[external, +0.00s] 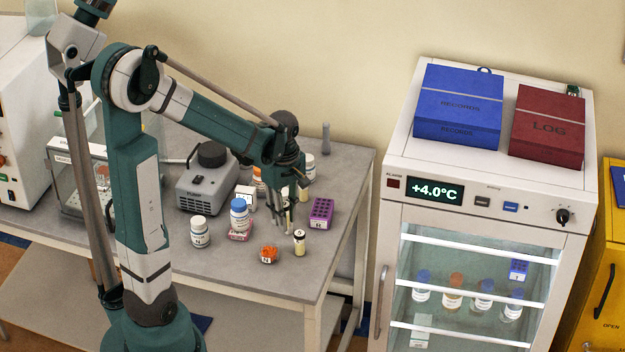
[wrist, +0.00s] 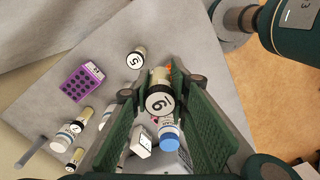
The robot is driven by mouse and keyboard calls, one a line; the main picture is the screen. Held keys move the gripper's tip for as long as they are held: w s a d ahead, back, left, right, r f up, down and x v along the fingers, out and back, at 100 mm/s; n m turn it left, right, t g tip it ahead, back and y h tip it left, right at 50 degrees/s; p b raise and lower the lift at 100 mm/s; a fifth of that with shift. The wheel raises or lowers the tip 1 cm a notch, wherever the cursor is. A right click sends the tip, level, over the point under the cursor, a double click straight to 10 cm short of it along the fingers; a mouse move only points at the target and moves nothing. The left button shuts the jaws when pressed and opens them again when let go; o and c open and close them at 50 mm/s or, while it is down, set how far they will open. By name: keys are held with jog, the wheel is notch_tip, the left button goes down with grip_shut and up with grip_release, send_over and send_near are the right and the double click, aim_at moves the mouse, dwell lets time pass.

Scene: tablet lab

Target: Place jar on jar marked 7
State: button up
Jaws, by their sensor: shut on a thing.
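My gripper (wrist: 164,90) is shut on a small cream jar (wrist: 159,102). The jar's round white top has a mark that reads as 6 or 9. In the external view my gripper (external: 284,218) is above the bench, and the held jar is hard to make out between the fingers. A similar jar marked 5 (wrist: 134,58) stands apart from it; a black-banded jar (external: 300,242) stands near the bench front in the external view. A small pale-topped jar (wrist: 76,157) stands near the left edge of the wrist view, its mark too small to read. I cannot read a 7 on any jar.
A grey device (external: 206,186) is at the left. The bench's front right corner is clear.

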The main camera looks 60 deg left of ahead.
jog(key=w+a+r+p, duration=0.2)
jog(key=w+a+p, duration=0.1)
jog(key=w+a, duration=0.5)
jog(key=w+a+r+p, duration=0.2)
jog(key=w+a+r, duration=0.1)
jog(key=w+a, duration=0.6)
jog(key=a, duration=0.4)
jog(key=shift+w+a+r+p, duration=0.15)
jog(key=shift+w+a+p, duration=0.15)
jog(key=shift+p, duration=0.1)
jog(key=shift+f, duration=2.95)
jog(key=shift+f+p, duration=0.4)
jog(key=shift+f, duration=1.65)
jog(key=shift+f, duration=0.2)
jog(key=o, duration=0.9)
